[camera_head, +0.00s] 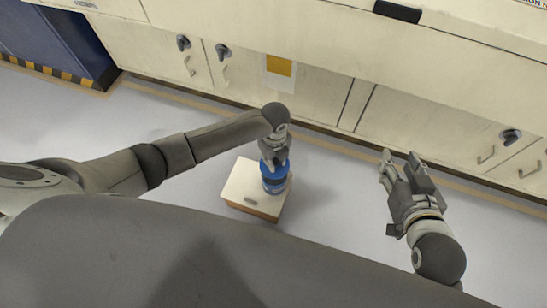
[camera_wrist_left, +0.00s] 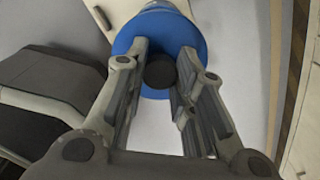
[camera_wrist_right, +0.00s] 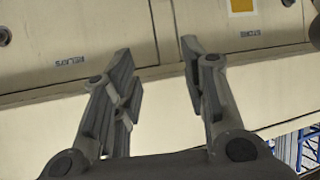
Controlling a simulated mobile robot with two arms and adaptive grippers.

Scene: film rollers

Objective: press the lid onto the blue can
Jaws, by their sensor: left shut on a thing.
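The blue can (camera_head: 274,183) stands on a small cream-topped stand in the head view. My left gripper (camera_head: 273,160) is directly above it, pointing down, and hides part of its top. In the left wrist view, a round blue lid (camera_wrist_left: 190,42) with a black knob (camera_wrist_left: 160,73) lies at the fingertips. My left gripper (camera_wrist_left: 160,85) is shut on the knob, with a finger on each side. I cannot tell whether the lid is fully seated on the can. My right gripper (camera_head: 399,160) is open and empty, away to the right; its spread fingers (camera_wrist_right: 160,75) show in the right wrist view.
The small stand (camera_head: 240,187) is on the grey floor, with free floor around it. Cream cabinets (camera_head: 320,90) with handles run along the back. A dark blue unit (camera_head: 60,40) with a striped edge is at the far left.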

